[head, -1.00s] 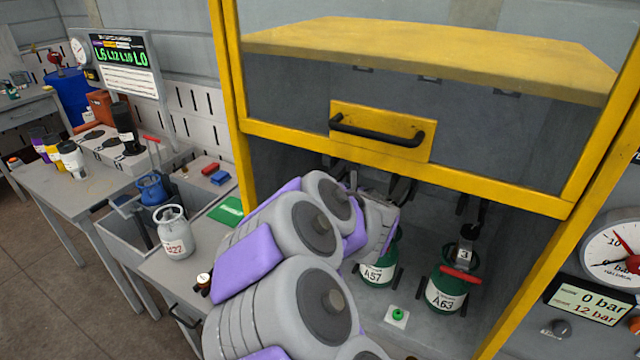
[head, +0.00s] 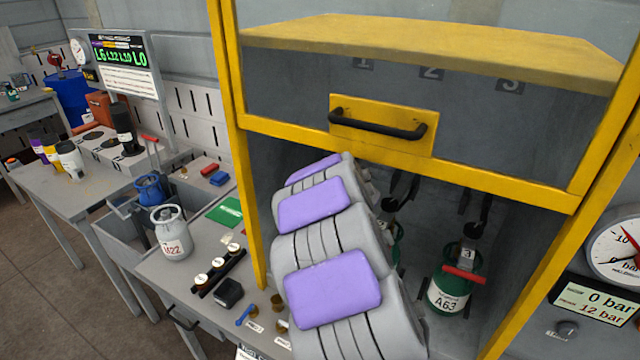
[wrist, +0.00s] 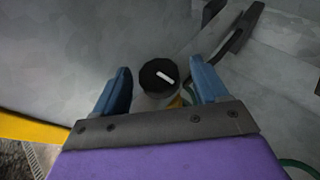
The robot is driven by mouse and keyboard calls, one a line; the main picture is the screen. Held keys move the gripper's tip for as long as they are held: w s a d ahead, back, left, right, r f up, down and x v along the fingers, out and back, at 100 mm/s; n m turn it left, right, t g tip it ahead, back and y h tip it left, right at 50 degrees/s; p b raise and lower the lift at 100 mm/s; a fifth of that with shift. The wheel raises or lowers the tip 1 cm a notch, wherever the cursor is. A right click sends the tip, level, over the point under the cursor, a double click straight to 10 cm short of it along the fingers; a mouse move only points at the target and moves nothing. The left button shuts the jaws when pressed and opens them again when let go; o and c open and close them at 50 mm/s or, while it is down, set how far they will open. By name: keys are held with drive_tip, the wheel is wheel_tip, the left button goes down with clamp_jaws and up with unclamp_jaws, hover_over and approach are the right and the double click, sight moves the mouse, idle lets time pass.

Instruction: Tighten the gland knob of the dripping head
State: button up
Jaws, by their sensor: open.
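In the wrist view, a round black knob (wrist: 154,82) with a white mark on top lies between the two blue fingers of my gripper (wrist: 161,66). The fingers are spread, with gaps to the knob on both sides. In the head view, my arm reaches into the yellow-framed cabinet and hides my gripper. The head marked 3 (head: 467,254) sits at the green cylinder A63 (head: 447,297), with a red handle (head: 464,275) in front. Another green cylinder (head: 396,252) is mostly hidden behind my arm. I cannot see which head drips.
The yellow-framed guard (head: 400,150) with a black handle (head: 377,126) is raised above the opening. Left of the cabinet, a grey cylinder M22 (head: 172,236) and small fittings (head: 218,266) stand on the bench.

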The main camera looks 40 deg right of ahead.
drive_tip(key=c, duration=1.1)
drive_tip(key=shift+o, duration=0.2)
drive_tip(key=shift+w+a+m+g+h+b, duration=0.15)
drive_tip(key=shift+m+g+h+b, duration=0.45)
drive_tip(key=shift+m+h+b, duration=0.45)
drive_tip(key=shift+w+a+r+m+g+h, duration=0.1)
drive_tip(key=shift+a+m+g+h, duration=0.1)
drive_tip(key=shift+m+g+h, duration=0.7)
drive_tip(key=shift+m+h, duration=0.35)
